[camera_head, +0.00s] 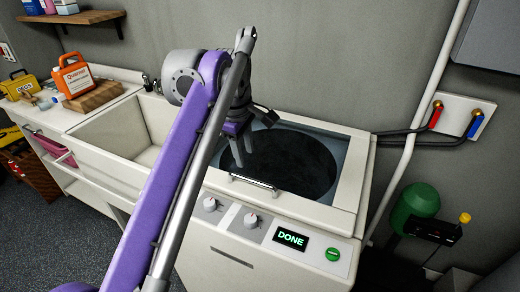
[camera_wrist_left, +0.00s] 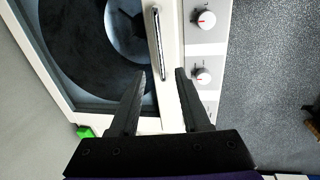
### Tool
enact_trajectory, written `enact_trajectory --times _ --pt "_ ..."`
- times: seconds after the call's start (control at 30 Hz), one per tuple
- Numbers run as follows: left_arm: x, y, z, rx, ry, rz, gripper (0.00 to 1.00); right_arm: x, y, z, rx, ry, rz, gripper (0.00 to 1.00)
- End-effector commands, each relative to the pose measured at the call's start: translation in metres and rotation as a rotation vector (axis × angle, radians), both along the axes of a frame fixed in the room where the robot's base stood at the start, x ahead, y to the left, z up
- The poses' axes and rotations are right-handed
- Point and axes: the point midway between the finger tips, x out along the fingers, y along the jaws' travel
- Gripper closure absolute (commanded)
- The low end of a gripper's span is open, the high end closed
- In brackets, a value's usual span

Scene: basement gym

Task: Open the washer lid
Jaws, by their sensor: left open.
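The top-load washer (camera_head: 255,250) stands in the middle of the head view with its lid (camera_head: 335,200) down. The lid has a dark round window (camera_head: 290,165). A metal bar handle (camera_head: 254,182) runs along its front edge, and it also shows in the left wrist view (camera_wrist_left: 158,42). My left gripper (camera_head: 238,160) is open and empty above the lid, near the left end of the handle. In the left wrist view the fingers (camera_wrist_left: 163,72) point at the handle, one on either side of its line. Contact cannot be told. My right gripper is not in view.
The washer's front panel has knobs (camera_head: 250,220) and a display (camera_head: 290,239) reading DONE. A sink (camera_head: 115,140) adjoins on the left, with an orange jug (camera_head: 74,77) beyond. Hoses and a pipe (camera_head: 424,110) run at the right. A wall shelf (camera_head: 85,17) is upper left.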

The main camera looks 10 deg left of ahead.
Motion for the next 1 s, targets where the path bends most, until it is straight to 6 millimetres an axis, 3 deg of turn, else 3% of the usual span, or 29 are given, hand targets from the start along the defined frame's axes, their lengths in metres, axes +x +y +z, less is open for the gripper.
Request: enact_trajectory --times 0.17,0.7,1.0 --pt "0.004 -0.001 -0.003 -0.007 0.007 0.034 0.53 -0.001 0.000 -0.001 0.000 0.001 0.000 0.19" --pt "0.020 -0.004 -0.092 -0.007 0.007 0.032 0.53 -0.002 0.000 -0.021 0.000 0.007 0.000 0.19" --pt "0.022 -0.005 -0.102 -0.007 0.006 0.031 0.53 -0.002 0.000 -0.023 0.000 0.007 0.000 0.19"
